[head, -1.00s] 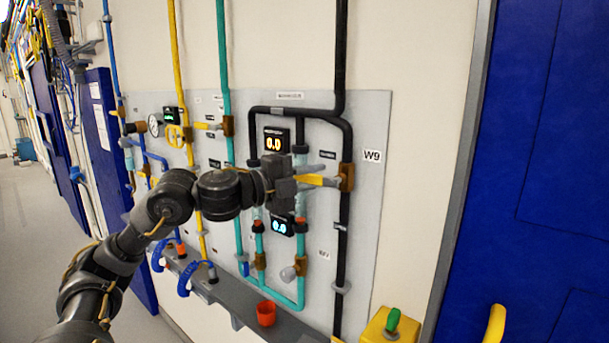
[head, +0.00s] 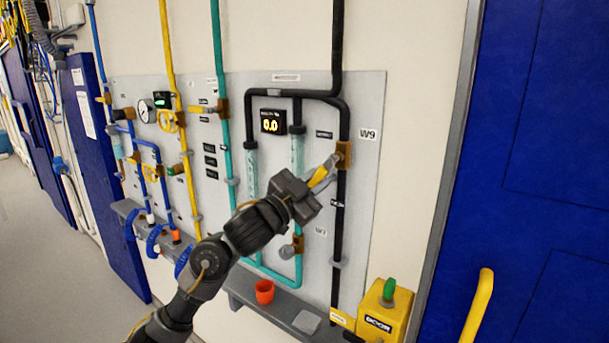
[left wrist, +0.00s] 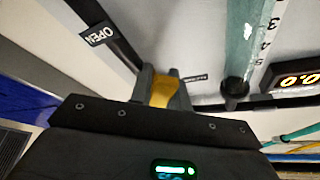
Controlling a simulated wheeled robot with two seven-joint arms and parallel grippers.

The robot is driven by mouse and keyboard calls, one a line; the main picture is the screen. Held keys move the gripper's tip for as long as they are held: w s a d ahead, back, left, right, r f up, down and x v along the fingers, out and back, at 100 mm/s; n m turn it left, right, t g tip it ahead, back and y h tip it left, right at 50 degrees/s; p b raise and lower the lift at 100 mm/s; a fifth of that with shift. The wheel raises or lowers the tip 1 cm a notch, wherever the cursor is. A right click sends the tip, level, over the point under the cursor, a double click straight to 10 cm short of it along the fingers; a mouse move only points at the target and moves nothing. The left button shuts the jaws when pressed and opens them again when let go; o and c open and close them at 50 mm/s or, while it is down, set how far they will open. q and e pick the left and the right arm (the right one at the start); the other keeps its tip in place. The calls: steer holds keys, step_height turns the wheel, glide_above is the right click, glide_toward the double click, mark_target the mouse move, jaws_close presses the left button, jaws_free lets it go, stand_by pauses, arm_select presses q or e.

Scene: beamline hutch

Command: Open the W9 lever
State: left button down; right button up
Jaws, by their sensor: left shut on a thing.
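The W9 lever (head: 318,179) is a yellow handle on a brass valve body (head: 344,154) on the black pipe, beside the W9 label (head: 367,134). It slants down and to the left from the valve. My left gripper (head: 325,173) is shut on the lever, and its fingers cover part of it. In the left wrist view the yellow lever (left wrist: 163,93) shows between the gripper fingers (left wrist: 160,80). An OPEN tag (left wrist: 98,34) is on the black pipe there. My right gripper is not in view.
Grey panel (head: 365,220) carries teal, yellow and blue pipes and a lit display (head: 272,121) reading 0.0. Below are a ledge with an orange cup (head: 264,291) and a yellow DOOR box (head: 384,312) with a green knob. A blue door (head: 540,130) stands right.

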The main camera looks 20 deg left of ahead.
arm_select(q)
steer(key=shift+s+d+f+n+t+y, duration=0.15)
steer(key=shift+d+n+t+y, duration=0.4)
steer(key=shift+n, duration=1.1)
steer(key=shift+s+d+f+n+t+y, duration=0.1)
steer(key=shift+d+f+n+t+y, duration=0.15)
steer(key=shift+d+n+y, duration=1)
steer(key=shift+s+a+f+n+t+y, duration=0.15)
steer(key=shift+n+t+y, duration=0.25)
steer(key=shift+n, duration=1.7)
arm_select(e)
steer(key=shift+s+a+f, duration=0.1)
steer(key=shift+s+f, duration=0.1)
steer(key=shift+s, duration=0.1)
arm_select(q)
steer(key=shift+f, duration=0.1)
steer(key=c, duration=1.3)
jaws_free()
steer(key=shift+d, duration=0.1)
steer(key=shift+b+v, duration=1.9)
steer(key=shift+v, duration=3.5)
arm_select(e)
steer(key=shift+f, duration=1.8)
